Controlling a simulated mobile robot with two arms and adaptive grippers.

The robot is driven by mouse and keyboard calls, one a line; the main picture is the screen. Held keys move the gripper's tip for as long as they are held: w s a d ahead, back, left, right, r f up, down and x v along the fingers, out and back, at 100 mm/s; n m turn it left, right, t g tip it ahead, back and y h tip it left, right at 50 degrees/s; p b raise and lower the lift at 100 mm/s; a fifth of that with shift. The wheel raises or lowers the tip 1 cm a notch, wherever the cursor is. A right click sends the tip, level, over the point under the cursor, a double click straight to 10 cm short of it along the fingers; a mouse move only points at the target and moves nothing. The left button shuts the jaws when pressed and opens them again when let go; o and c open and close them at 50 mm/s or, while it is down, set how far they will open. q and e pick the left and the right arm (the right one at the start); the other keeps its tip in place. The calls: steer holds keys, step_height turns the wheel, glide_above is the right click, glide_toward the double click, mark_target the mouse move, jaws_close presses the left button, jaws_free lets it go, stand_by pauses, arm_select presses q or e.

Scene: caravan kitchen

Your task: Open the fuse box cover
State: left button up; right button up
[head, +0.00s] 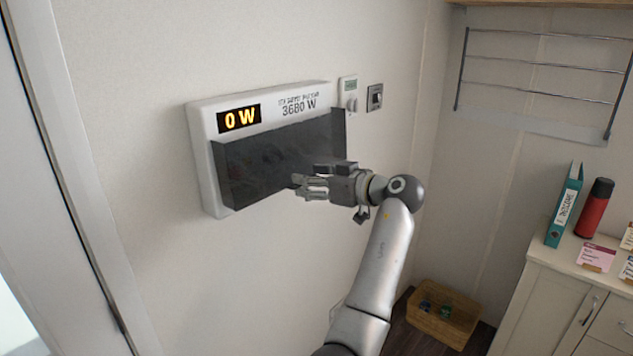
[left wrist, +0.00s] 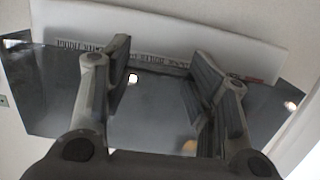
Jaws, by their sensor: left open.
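The fuse box (head: 205,120) is a white wall unit with an orange "0 W" display and "3680 W" lettering. Its dark, see-through cover (head: 265,158) spans the lower front and stands out from the white body; I cannot tell whether it is ajar. My left gripper (head: 300,186) is at the cover's lower right part, fingers pointing left, open. In the left wrist view the two spread fingers (left wrist: 160,85) lie over the glossy cover (left wrist: 155,120), with the white box (left wrist: 180,38) behind. Nothing shows between them; contact is unclear. My right gripper is not in view.
A small thermostat-like panel (head: 349,92) and a switch (head: 375,97) are on the wall right of the box. A wire rack (head: 545,68) hangs farther right. A cabinet (head: 545,290) holds a teal binder (head: 565,207) and red flask (head: 594,208). A basket (head: 440,318) stands on the floor.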

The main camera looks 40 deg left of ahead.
arm_select(q)
steer(key=shift+o, duration=1.1)
steer(key=shift+s+a+r, duration=0.1)
steer(key=shift+s+r, duration=0.1)
steer(key=shift+r, duration=0.25)
steer(key=o, duration=0.5)
steer(key=shift+s, duration=0.2)
steer(key=shift+o, duration=0.3)
steer(key=shift+s+a, duration=0.15)
steer(key=shift+s, duration=0.05)
steer(key=w+b+v, duration=0.1)
steer(key=v, duration=1.1)
steer(key=shift+s+d, duration=0.35)
steer(key=shift+s, duration=0.1)
